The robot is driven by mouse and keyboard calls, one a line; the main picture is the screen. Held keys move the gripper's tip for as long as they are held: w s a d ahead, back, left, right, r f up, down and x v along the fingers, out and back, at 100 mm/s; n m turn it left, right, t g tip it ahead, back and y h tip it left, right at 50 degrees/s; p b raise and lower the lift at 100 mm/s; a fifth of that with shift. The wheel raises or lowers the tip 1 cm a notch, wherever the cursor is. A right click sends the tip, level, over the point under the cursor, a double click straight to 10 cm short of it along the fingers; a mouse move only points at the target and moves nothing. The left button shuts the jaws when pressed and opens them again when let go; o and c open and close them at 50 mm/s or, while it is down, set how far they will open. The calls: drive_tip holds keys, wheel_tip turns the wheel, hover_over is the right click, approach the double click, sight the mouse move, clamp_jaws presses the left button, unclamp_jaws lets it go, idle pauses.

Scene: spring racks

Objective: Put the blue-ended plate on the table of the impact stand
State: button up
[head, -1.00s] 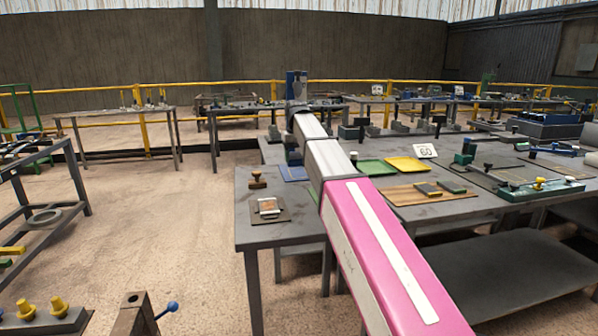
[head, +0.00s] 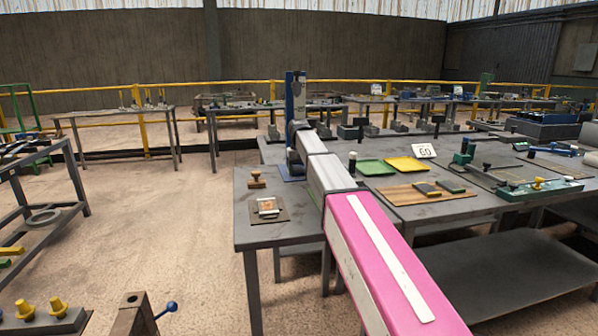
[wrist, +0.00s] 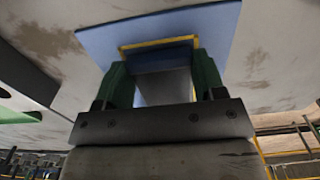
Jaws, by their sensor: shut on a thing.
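The impact stand (head: 289,100) shows in the head view as a tall blue column at the left end of the table. The far end of my arm is in front of it and hides its small table. In the wrist view my gripper (wrist: 163,82) has its two green fingers shut on the sides of the blue-ended plate (wrist: 160,57), whose dark blue end lies between them. A yellow edge runs around that end; I cannot tell which thing it belongs to. A light blue flat surface (wrist: 105,42) lies behind the plate. Whether the plate touches anything is unclear.
Near the stand, a wooden-handled stamp (head: 256,180) and a small board with a sample (head: 267,210) are on the grey table (head: 285,229). Green (head: 376,167) and yellow (head: 407,164) trays, a wooden board (head: 400,194) and a number card (head: 424,150) are to the right.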

sight(299, 172)
drive_tip(key=shift+f, duration=0.15)
drive_tip(key=o, duration=1.5)
drive_tip(key=shift+r, duration=3.9)
